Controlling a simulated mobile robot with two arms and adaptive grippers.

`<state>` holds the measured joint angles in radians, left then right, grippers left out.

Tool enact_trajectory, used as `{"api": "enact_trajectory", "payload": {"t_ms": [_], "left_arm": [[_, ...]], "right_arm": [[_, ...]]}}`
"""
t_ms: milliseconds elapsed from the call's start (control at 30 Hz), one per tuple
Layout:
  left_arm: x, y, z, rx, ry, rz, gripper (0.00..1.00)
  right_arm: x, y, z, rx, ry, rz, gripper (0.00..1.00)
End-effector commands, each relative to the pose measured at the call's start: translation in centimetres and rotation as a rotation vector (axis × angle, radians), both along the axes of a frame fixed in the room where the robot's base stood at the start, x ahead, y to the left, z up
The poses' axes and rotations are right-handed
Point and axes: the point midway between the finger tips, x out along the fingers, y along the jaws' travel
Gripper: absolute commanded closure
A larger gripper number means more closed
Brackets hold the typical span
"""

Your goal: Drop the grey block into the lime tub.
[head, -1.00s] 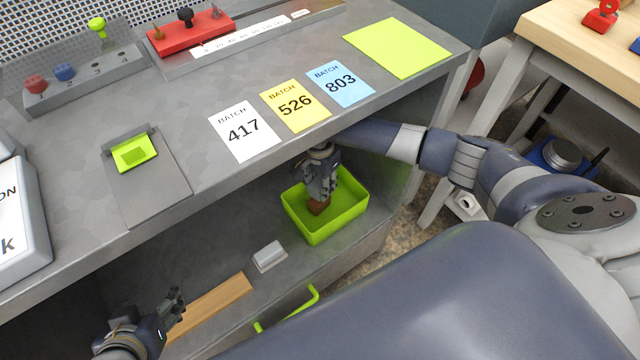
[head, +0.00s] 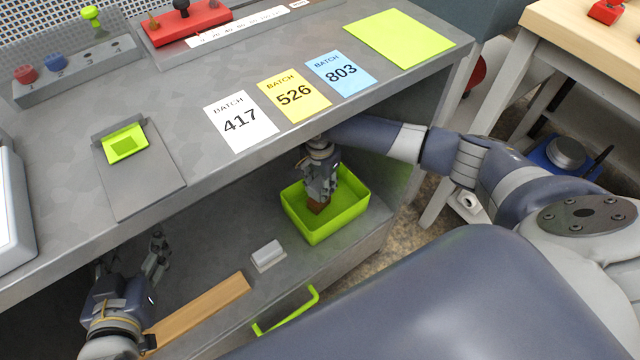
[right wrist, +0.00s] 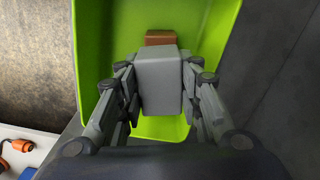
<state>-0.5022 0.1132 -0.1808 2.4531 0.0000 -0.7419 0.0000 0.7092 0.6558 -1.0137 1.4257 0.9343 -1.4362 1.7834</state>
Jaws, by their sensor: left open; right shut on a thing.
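The lime tub (head: 341,226) stands on the lower shelf under the counter; its walls also fill much of the right wrist view (right wrist: 92,60). My right gripper (head: 320,192) reaches down into the tub's opening. In the right wrist view it is shut on the grey block (right wrist: 160,82), with a finger on each side. In the head view the fingers mostly hide this block. A brown block (head: 317,204) shows just beyond it, inside the tub; whether they touch is unclear. My left gripper (head: 158,256) is open and empty at the lower left, over the shelf.
A light grey piece (head: 267,252) lies on the shelf left of the tub. A wooden strip (head: 200,313) and a green handle (head: 288,312) are nearer. Above, the counter (head: 190,120) overhangs the shelf and carries batch cards, a lime sheet and a small hinged plate.

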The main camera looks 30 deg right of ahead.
Motion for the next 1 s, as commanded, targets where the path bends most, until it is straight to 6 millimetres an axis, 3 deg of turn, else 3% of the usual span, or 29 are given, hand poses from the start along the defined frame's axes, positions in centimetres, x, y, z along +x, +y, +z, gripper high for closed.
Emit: {"api": "enact_trajectory", "payload": {"t_ms": [167,200,300,667,767,1000], "left_arm": [[0.0,0.0,0.0,0.000,0.000,0.000,0.44],[0.0,0.0,0.0,0.000,0.000,0.000,0.44],[0.0,0.0,0.0,0.000,0.001,0.000,0.44],[0.0,0.0,0.0,0.000,0.002,0.000,0.44],[0.0,0.0,0.0,0.000,0.002,0.000,0.44],[0.0,0.0,0.0,0.000,0.002,0.000,0.44]], "right_arm": [[0.0,0.0,0.0,0.000,-0.001,0.000,0.93],[0.0,0.0,0.0,0.000,-0.001,0.000,0.63],[0.0,0.0,0.0,0.000,-0.001,0.000,0.44],[0.0,0.0,0.2,0.000,-0.001,0.000,0.44],[0.1,0.0,1.2,0.001,-0.002,0.000,0.44],[0.1,0.0,6.1,0.001,-0.004,0.001,0.44]]}}
